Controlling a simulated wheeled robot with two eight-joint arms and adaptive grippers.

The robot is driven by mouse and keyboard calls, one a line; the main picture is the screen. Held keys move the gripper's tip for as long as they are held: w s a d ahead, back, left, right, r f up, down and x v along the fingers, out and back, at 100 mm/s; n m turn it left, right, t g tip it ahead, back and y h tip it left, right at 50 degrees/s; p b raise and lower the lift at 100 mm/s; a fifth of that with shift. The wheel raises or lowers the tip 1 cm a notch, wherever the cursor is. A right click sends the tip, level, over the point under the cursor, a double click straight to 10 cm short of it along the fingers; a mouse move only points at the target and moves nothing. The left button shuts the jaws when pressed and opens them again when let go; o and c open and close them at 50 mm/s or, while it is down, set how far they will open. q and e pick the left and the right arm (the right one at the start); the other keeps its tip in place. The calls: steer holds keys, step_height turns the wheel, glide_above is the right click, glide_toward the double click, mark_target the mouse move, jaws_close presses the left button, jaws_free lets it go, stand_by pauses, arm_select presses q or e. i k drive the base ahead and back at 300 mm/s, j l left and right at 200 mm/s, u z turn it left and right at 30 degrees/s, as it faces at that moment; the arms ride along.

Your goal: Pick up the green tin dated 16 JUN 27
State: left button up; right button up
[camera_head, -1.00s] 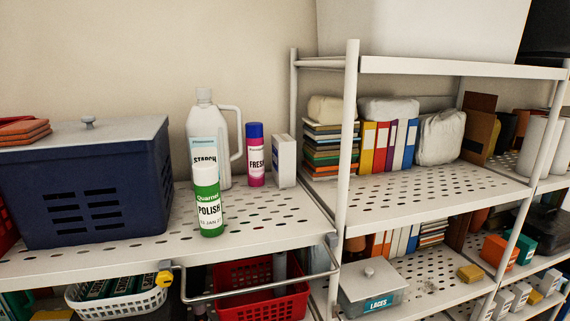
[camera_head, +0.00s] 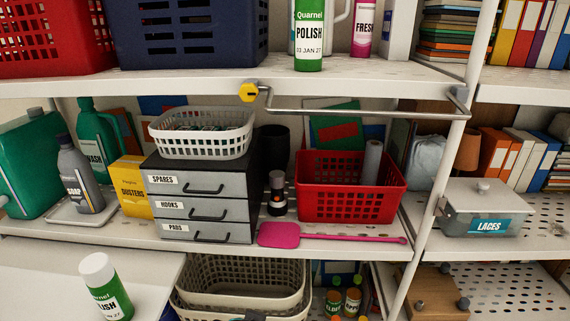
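A green Quarnel POLISH tin (camera_head: 309,60) with a white label stands upright on the top shelf; its date appears to read 03 JAN 27. A second green tin (camera_head: 108,290) with a white cap stands on a white surface at the lower left. Its label shows the end of the word POLISH, and its date is not readable. No tin with a readable 16 JUN 27 date shows. Neither of my grippers is in view.
A drawer unit (camera_head: 203,198) carries a white basket (camera_head: 201,143); a red basket (camera_head: 349,205) and pink swatter (camera_head: 290,235) are to its right. A metal rail (camera_head: 365,112) runs below the top shelf's edge. Stacked beige baskets (camera_head: 243,281) stand beside the lower tin.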

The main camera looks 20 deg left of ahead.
mark_target(102, 280)
steer(key=k+u, duration=0.15)
steer(key=u, duration=1.15)
steer(key=i+u, duration=0.15)
steer(key=u, duration=0.6)
steer(key=k+j+z, duration=0.15)
steer(key=j+z, duration=0.15)
steer(key=j, duration=0.1)
